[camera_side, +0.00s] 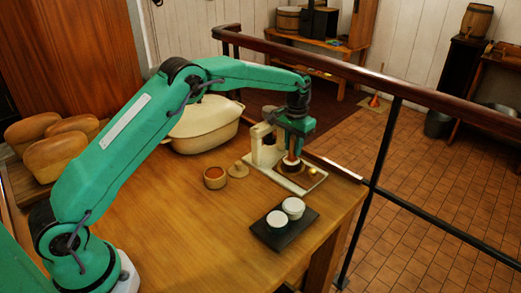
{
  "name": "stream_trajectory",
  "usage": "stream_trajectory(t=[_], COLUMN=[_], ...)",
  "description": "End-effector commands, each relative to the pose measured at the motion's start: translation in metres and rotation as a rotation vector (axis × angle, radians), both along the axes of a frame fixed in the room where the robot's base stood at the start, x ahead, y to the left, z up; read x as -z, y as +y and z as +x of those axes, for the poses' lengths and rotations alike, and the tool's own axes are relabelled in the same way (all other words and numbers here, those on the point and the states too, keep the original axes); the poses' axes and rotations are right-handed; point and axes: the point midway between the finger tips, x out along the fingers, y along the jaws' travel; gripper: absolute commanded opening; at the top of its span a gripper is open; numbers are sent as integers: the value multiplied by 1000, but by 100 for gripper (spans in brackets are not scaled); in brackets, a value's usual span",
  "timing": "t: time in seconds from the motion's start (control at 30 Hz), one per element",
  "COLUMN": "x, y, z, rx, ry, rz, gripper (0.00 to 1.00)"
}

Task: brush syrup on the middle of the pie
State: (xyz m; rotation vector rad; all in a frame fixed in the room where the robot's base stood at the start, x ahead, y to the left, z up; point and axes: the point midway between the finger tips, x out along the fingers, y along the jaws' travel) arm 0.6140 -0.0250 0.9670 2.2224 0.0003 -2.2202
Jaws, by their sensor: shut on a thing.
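A small wooden cup with reddish-brown contents, probably the syrup (215,178), stands to the left on the table.
A cream upright stand (264,150) rises close beside my gripper. A wooden lid-like disc (238,169) lies near the cup. Two white pots stand on a black tray (270,239) in front. A cream lidded dish (203,126) and loaves (60,152) are behind. A railing (366,190) borders the right.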

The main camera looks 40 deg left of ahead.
Motion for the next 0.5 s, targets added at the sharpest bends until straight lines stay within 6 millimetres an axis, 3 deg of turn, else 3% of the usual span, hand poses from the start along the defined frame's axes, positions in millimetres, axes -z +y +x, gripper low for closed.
stream_trajectory(t=[0.4, 0.5], x=[0, 0], y=[0, 0], z=[-17, -10], rx=[0, 0], ry=[2, 1], rz=[0, 0], gripper=[3, 3])
